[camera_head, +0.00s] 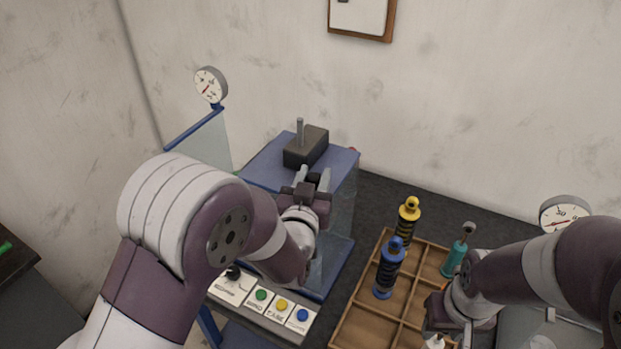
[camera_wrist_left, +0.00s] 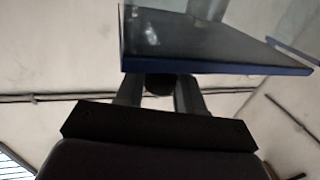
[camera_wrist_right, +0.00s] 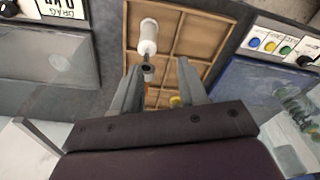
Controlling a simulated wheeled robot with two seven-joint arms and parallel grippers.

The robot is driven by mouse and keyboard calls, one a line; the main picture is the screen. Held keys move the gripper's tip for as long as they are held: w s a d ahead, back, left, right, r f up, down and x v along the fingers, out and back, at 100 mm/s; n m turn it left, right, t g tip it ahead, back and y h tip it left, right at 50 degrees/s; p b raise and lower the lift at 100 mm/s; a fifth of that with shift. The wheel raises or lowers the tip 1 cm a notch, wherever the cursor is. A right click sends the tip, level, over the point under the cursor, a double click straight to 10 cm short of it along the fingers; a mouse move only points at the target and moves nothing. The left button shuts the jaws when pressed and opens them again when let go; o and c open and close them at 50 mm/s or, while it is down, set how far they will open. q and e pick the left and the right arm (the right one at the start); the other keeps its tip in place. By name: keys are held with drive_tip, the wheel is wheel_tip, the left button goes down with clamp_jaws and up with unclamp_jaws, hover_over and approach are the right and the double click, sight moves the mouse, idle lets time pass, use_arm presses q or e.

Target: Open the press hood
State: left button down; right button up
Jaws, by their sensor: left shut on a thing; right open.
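The press (camera_head: 262,165) has a blue top carrying a black block (camera_head: 306,150) with an upright metal rod. Clear panels of its hood (camera_head: 343,212) show below the top on the right side; the hood looks closed. My left gripper (camera_head: 314,182) is at the front of the press, just below the top's edge. In the left wrist view its fingers (camera_wrist_left: 160,92) are shut on a dark round handle (camera_wrist_left: 159,83) under a blue-edged panel (camera_wrist_left: 220,52). My right gripper (camera_wrist_right: 160,88) is open over the tray, its fingers apart near a white shock absorber (camera_wrist_right: 148,38).
A wooden tray (camera_head: 345,325) holds yellow (camera_head: 408,222), blue (camera_head: 389,268) and teal (camera_head: 456,256) shock absorbers. A button panel (camera_head: 262,303) is in front of the press. Gauges stand at left (camera_head: 210,85) and right (camera_head: 563,214). The dark table behind the tray is clear.

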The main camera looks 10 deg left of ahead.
use_arm(q)
drive_tip(key=c, duration=0.8)
unclamp_jaws()
drive_tip(key=shift+a, duration=0.1)
drive_tip(key=shift+s, duration=0.25)
drive_tip(key=s+b, duration=0.1)
drive_tip(key=s, duration=0.3)
drive_tip(key=s+b, duration=0.1)
drive_tip(key=s, duration=0.3)
drive_tip(key=s+a+b, duration=0.1)
drive_tip(key=s, duration=0.3)
drive_tip(key=shift+s+b, duration=0.15)
drive_tip(key=shift+b, duration=0.15)
